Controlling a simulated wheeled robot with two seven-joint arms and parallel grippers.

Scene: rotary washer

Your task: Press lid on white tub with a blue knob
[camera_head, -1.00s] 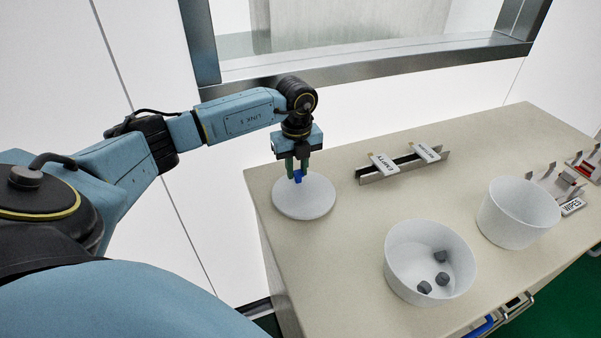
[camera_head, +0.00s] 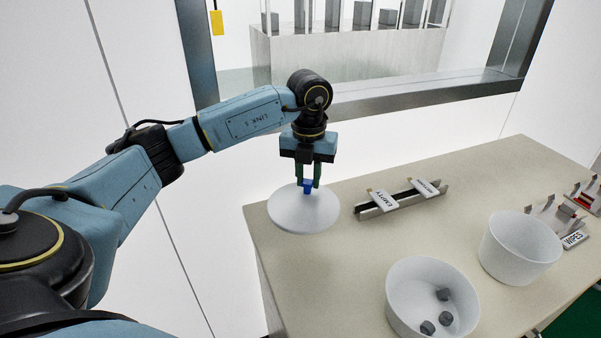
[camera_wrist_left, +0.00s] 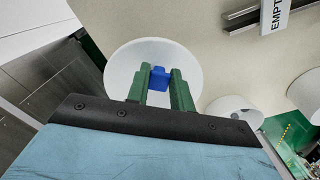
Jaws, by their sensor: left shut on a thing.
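The lid is a white disc (camera_head: 304,218) with a blue knob (camera_head: 308,187) on top. It appears to hang level, a little above the worktop's far left corner. My left gripper (camera_head: 308,184) points down and is shut on the blue knob. In the left wrist view the green fingers (camera_wrist_left: 160,82) flank the knob (camera_wrist_left: 159,78), with the white disc (camera_wrist_left: 122,68) beyond. Two open white tubs stand to the right: a nearer one (camera_head: 400,300) holding dark grey lumps, and a farther one (camera_head: 515,256) with no contents visible. My right gripper is not in view.
A holder by a WIPES label (camera_head: 574,240) sits at the right. The beige worktop (camera_head: 350,250) is clear between lid and tubs.

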